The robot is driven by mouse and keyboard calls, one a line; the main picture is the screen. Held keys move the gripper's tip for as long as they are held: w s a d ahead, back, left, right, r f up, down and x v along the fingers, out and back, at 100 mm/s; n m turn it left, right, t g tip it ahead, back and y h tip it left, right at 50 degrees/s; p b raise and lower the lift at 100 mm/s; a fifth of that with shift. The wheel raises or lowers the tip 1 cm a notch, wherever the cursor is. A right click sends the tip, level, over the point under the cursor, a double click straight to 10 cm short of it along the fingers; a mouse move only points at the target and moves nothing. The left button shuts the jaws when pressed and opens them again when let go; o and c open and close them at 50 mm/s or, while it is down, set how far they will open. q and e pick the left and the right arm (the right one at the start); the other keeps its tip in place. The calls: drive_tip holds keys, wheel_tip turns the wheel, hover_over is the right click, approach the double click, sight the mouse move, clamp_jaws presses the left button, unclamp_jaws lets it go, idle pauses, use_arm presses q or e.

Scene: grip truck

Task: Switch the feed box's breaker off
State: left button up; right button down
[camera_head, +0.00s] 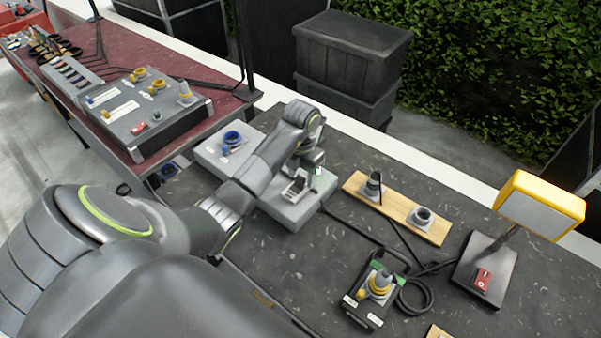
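The feed box appears to be the light grey box (212,158) on the dark worktop, with a blue round socket (232,139) on its left part. A small pale breaker-like part with a dark element (296,187) sits on its right part. My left arm crosses over the middle of the box and hides part of its top. My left gripper (313,172) is just above the box's right end, close beside the breaker. Its fingers are small and partly hidden, so contact and opening cannot be told. My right gripper is not in view.
A wooden board (398,208) holds two grey connectors. A small dark box with a yellow plug (377,288) and coiled cable stands in front. A yellow lamp (541,203) with a red switch is at right. A larger control box (150,110) sits on the red table.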

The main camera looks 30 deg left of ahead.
sight(298, 185)
use_arm(q)
drive_tip(key=shift+a, duration=0.1)
drive_tip(key=c, duration=0.9)
drive_tip(key=shift+s+f+t+b, duration=0.1)
drive_tip(key=shift+s+t+b, duration=0.3)
drive_tip(key=shift+t+b, duration=0.5)
drive_tip(key=s+t+b, duration=0.1)
drive_tip(key=t+b, duration=0.1)
drive_tip(key=b, duration=0.2)
drive_tip(key=s+t+b, duration=0.1)
drive_tip(key=t+b, duration=0.2)
drive_tip(key=b, duration=0.2)
drive_tip(key=s+f+t+b, duration=0.1)
drive_tip(key=t+b, duration=0.2)
drive_tip(key=b, duration=0.2)
drive_tip(key=shift+s+a+f+h, duration=0.1)
drive_tip(key=shift+s+a+h, duration=0.05)
drive_tip(key=shift+s+h, duration=0.25)
drive_tip(key=shift+s+t+b, duration=0.15)
drive_tip(key=shift+t+b, duration=0.65)
drive_tip(key=shift+b, duration=0.3)
